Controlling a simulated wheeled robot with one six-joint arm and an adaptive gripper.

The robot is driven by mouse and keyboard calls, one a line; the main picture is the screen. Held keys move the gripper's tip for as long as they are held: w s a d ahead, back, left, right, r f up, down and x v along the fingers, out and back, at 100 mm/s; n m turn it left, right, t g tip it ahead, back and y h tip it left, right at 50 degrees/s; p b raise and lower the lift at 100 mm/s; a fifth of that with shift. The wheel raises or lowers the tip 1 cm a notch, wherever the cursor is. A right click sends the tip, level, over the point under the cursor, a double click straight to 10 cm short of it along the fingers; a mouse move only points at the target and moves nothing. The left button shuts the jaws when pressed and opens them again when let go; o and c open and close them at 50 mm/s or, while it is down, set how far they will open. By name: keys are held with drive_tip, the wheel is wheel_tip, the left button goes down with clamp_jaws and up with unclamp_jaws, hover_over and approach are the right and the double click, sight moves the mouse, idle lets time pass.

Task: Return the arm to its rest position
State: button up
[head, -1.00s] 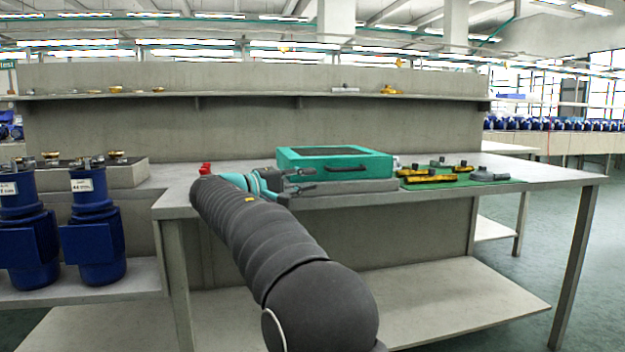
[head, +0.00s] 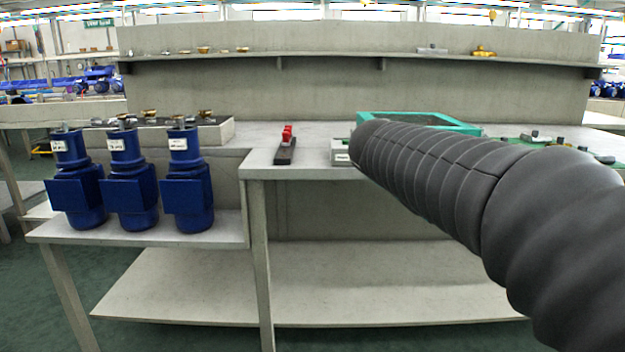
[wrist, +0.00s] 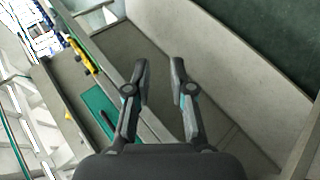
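My arm (head: 440,165) reaches from the lower right of the head view up to the workbench's height, and its end hides my gripper there. In the wrist view my gripper (wrist: 161,80) shows two dark fingers standing apart with nothing between them. It is open and empty. Below and beyond the fingers are grey bench surfaces. The teal case (head: 425,117) is on the bench, mostly hidden behind my arm in the head view. It also shows left of the fingers in the wrist view (wrist: 97,103).
Blue pumps (head: 135,190) stand on the lower left bench (head: 150,235). A dark holder with red tops (head: 286,148) sits on the main bench (head: 262,168). Yellow parts (wrist: 80,55) lie near the case in the wrist view. A shelf (head: 330,62) with small parts runs behind.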

drive_tip(key=s+a+f+m+y+p, duration=0.1)
drive_tip(key=s+a+f+y, duration=0.1)
drive_tip(key=s, duration=0.5)
drive_tip(key=s+a+f+m+y+p, duration=0.1)
drive_tip(key=s+a+f+y+p, duration=0.1)
drive_tip(key=s+f, duration=0.4)
drive_tip(key=s+a+f+m+y+p, duration=0.1)
drive_tip(key=s+a+f+y, duration=0.2)
drive_tip(key=s, duration=0.7)
drive_tip(key=shift+a+f+m+t+y+p, duration=0.3)
drive_tip(key=shift+a+f+y+p, duration=0.15)
drive_tip(key=shift+y, duration=0.35)
